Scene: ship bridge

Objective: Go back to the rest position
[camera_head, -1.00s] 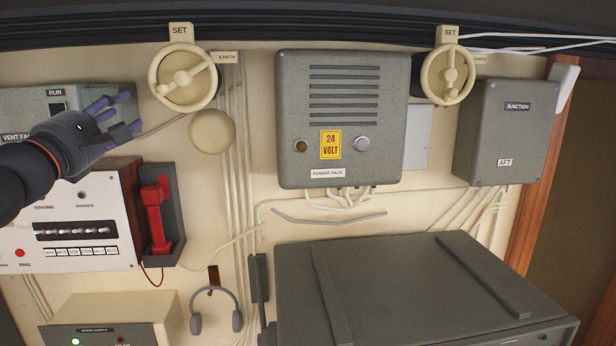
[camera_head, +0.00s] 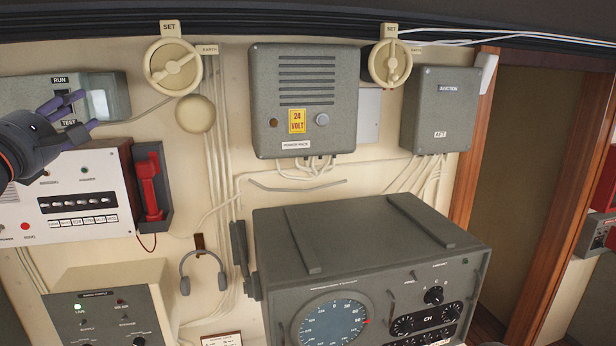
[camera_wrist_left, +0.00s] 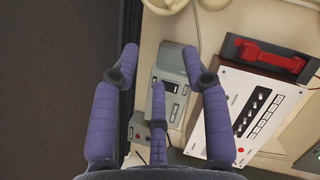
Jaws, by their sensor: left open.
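My left gripper (camera_head: 72,118) is at the left edge of the head view, in front of the grey run/test switch box (camera_head: 105,98). Its fingers are spread and hold nothing. In the left wrist view the open purple fingers (camera_wrist_left: 160,85) reach toward the wall, with the same grey box (camera_wrist_left: 170,85) showing between them. My right gripper is in neither view.
A white ringing panel (camera_head: 75,203) and red handset (camera_head: 149,185) are just below my left gripper. A radar-like console (camera_head: 370,240) stands at the centre. The grey power pack (camera_head: 305,100) and junction box (camera_head: 440,108) hang on the wall. A wooden door frame (camera_head: 475,150) is at right.

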